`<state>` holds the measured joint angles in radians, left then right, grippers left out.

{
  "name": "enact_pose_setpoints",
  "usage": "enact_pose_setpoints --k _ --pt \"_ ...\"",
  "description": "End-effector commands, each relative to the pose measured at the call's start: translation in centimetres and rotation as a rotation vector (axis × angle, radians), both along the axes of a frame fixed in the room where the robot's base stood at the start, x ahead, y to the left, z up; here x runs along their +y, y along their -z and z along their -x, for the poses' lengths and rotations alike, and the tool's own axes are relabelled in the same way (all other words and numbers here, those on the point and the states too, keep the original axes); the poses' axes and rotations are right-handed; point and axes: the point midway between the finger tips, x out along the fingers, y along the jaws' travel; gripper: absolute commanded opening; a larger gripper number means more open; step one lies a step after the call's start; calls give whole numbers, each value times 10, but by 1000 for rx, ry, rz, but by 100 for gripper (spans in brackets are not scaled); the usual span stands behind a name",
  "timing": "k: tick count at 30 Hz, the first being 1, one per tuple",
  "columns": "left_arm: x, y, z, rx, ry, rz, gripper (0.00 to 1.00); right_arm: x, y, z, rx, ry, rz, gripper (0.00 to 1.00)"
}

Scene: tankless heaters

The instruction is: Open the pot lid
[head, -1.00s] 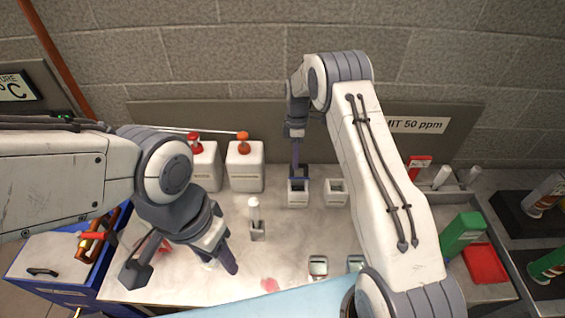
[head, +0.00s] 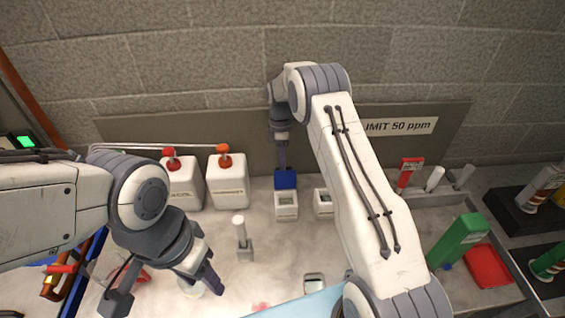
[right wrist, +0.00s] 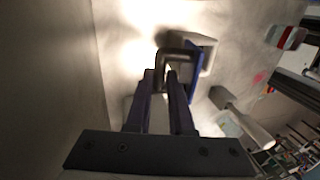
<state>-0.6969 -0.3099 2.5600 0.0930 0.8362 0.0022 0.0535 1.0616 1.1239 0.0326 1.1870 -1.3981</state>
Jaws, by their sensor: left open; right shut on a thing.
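A small white box (head: 286,206) with a display on its front stands near the back of the bench. My right gripper (head: 282,160) comes down from above and is shut on a dark loop handle (right wrist: 182,58) at the blue lid. The fingertips are partly hidden in the head view.
White bottles with red and orange caps (head: 227,180) stand at the back left. A white-topped post (head: 240,236) stands mid-bench. A second white box (head: 323,203) is right of the first. A green container (head: 459,240) and red tray (head: 487,266) are at the right.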

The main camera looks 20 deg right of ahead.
Motion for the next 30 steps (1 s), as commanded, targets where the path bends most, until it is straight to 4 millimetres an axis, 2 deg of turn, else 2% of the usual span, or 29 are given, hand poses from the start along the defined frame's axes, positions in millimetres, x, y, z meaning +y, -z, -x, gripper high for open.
enact_pose_setpoints --k 1,18,19,21,30 --pt "0 4 0 0 0 0 50 8 10 -3 -13 -1 -12 0" --pt "0 5 0 0 0 0 50 8 9 -6 -21 0 -12 0" --pt "0 5 0 0 0 0 50 8 9 -6 -22 0 -11 28" --pt "0 4 0 0 0 0 50 8 9 -6 -21 1 -12 50" --pt "0 4 0 0 0 0 50 7 8 -5 -18 2 -11 50"
